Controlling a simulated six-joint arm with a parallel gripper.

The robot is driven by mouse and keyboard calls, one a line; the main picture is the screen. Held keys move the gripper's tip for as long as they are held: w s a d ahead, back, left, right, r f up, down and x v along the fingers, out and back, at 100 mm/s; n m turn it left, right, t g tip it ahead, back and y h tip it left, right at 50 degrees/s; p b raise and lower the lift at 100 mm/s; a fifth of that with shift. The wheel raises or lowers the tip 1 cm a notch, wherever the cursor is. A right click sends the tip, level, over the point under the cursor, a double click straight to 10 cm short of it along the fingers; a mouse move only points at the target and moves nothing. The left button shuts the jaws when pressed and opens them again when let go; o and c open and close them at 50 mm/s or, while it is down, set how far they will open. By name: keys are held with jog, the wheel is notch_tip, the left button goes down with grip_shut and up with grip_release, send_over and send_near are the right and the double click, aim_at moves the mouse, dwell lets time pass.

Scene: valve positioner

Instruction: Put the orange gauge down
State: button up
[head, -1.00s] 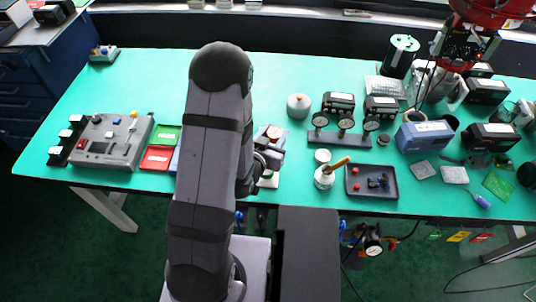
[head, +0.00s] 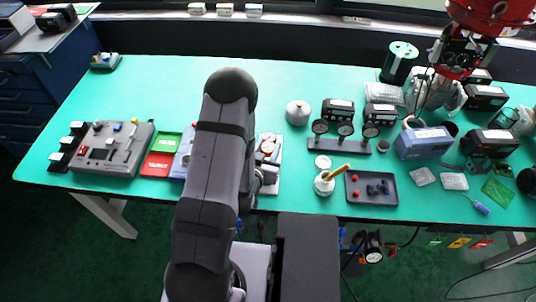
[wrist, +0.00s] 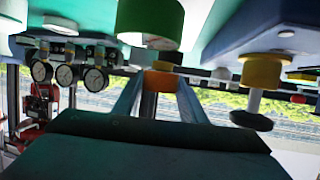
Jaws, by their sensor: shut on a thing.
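My gripper (wrist: 158,92) shows in the wrist view with its two grey-blue fingers closed on a small orange piece, which I take for the orange gauge (wrist: 161,81). The gauge's face is not visible there. In the head view my arm covers most of the gripper, beside a pale board (head: 275,186) near the table's front edge. A round brownish-orange shape shows over this board; I cannot tell whether it is the held gauge. Whether the held gauge touches a surface is also unclear.
A rail with several dial gauges (head: 345,130) stands right of the arm. A white pot with a wooden handle (head: 325,183) and a dark tray (head: 371,198) lie nearer. Red (head: 160,165) and green trays and a control box (head: 112,150) are left.

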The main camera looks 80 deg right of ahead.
aim_at(268, 155)
jog(key=shift+f, duration=0.2)
jog(key=shift+f, duration=1.85)
jog(key=shift+f, duration=0.1)
jog(key=shift+f, duration=0.1)
jog(key=o, duration=1.1)
